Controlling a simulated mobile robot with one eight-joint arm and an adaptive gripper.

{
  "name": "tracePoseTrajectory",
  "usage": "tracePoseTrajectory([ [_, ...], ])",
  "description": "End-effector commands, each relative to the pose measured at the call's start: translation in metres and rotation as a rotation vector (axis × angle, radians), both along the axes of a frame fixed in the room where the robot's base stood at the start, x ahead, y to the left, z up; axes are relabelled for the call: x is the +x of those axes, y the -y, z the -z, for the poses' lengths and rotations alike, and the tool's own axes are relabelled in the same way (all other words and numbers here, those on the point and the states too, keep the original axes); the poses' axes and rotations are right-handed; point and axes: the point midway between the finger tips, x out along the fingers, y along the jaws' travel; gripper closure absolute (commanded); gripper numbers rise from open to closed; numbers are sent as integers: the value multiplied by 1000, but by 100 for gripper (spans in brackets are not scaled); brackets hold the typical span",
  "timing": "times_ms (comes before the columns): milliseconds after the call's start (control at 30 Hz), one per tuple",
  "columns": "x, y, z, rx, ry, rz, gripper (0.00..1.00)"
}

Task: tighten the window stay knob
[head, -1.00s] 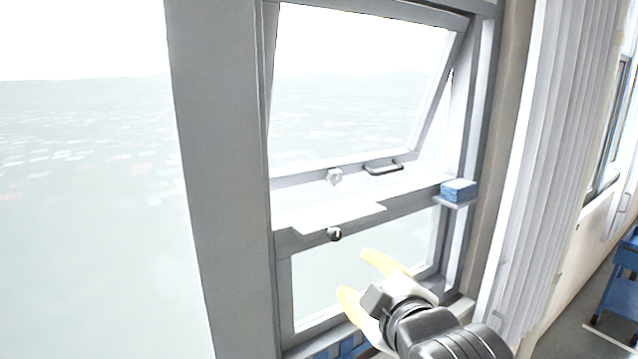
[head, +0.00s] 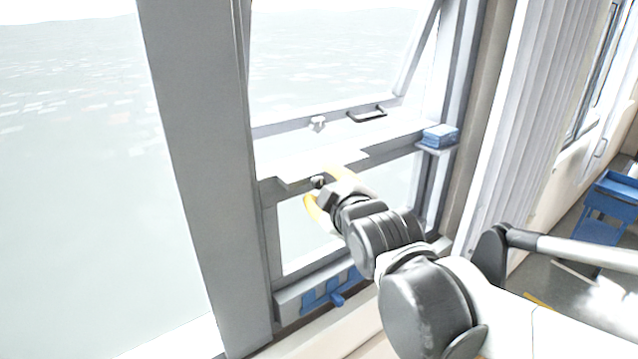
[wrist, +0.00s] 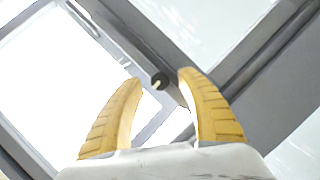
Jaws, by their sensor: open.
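The window stay knob (head: 318,181) is a small dark round knob on the window's middle rail, below the tilted-open sash. My gripper (head: 322,188) has two yellow fingers and is open around the knob's position in the head view. In the wrist view, the knob (wrist: 160,80) shows between and just past the tips of the open fingers (wrist: 158,76), with a pale mark on its face. I cannot tell whether a finger touches it.
The tilted sash has a dark handle (head: 367,114) and a white latch (head: 317,124). A blue box (head: 440,135) sits on a small ledge at right. A blue cart (head: 610,200) stands far right. Pale curtains (head: 500,130) hang beside the window.

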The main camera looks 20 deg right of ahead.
Motion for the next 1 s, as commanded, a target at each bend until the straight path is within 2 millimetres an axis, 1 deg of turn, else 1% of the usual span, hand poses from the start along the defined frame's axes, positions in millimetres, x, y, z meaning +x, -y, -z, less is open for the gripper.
tracePoseTrajectory([
  [100, 9, 0, 2, 0, 0, 0, 55],
  [200, 13, 0, 3, 0, 0, 0, 55],
  [467, 14, 0, 4, 0, 0, 0, 55],
  [500, 14, 0, 4, 0, 0, 0, 56],
  [567, 14, 0, 4, 0, 0, 0, 74],
  [600, 14, 0, 4, 0, 0, 0, 87],
  [633, 14, 0, 4, 0, 0, 0, 96],
  [667, 14, 0, 4, 0, 0, 0, 100],
  [1000, 14, 0, 3, 6, -3, 1, 100],
])
